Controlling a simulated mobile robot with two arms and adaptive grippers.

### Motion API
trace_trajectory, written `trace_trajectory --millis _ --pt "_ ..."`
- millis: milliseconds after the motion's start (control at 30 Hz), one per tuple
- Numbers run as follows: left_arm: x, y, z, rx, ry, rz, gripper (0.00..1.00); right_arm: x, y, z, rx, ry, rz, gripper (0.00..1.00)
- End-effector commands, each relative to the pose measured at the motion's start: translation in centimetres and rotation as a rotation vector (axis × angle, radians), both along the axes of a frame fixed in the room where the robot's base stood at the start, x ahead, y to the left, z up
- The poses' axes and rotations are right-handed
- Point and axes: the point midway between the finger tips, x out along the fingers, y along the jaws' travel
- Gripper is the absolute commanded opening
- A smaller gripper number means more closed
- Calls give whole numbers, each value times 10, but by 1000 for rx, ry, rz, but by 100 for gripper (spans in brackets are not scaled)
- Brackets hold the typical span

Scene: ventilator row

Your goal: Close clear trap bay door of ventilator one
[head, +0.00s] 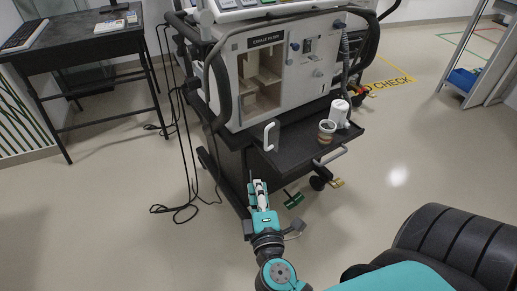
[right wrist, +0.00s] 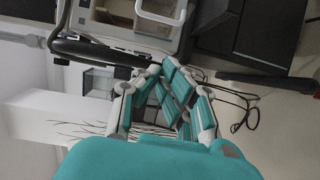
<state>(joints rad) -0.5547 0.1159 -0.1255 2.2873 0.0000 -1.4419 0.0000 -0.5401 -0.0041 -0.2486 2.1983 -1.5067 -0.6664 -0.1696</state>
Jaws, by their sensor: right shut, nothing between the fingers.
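The ventilator (head: 225,85) stands on a dark cart. Its trap bay (head: 262,80) is an open, pale compartment under a dark label, with its inside exposed. A white handle (head: 270,135) stands out in front, below the bay, over the tray's left end. It probably belongs to the clear door, whose panel I cannot make out. A pale handle also shows at the top of the right wrist view (right wrist: 160,14). My right gripper (head: 259,186) is below the handle, apart from it, shut and empty. Its fingers (right wrist: 163,66) meet in the wrist view. My left gripper is not in view.
A dark tray (head: 300,150) juts from the cart, carrying a white jar (head: 339,113) and a brown-banded cup (head: 326,131). A black rail (head: 215,75) runs by the bay's left side. Cables hang left of the cart. A dark table (head: 75,48) stands at left.

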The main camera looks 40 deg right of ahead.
Motion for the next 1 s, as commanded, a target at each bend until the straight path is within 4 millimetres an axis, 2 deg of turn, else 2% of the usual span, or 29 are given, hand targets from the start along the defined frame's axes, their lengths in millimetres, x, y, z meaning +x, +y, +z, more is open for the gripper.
trace_trajectory --millis 200,300,667,800,1000 --pt "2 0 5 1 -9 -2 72 10 2 12 -63 -19 20 0" --pt "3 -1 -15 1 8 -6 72 24 -5 13 -63 -20 18 0" --pt "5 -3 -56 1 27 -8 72 93 -38 12 -62 -19 17 0" --pt "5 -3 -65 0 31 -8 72 100 -59 11 -64 -16 18 0" --pt "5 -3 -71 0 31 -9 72 105 -73 10 -60 -16 18 0"
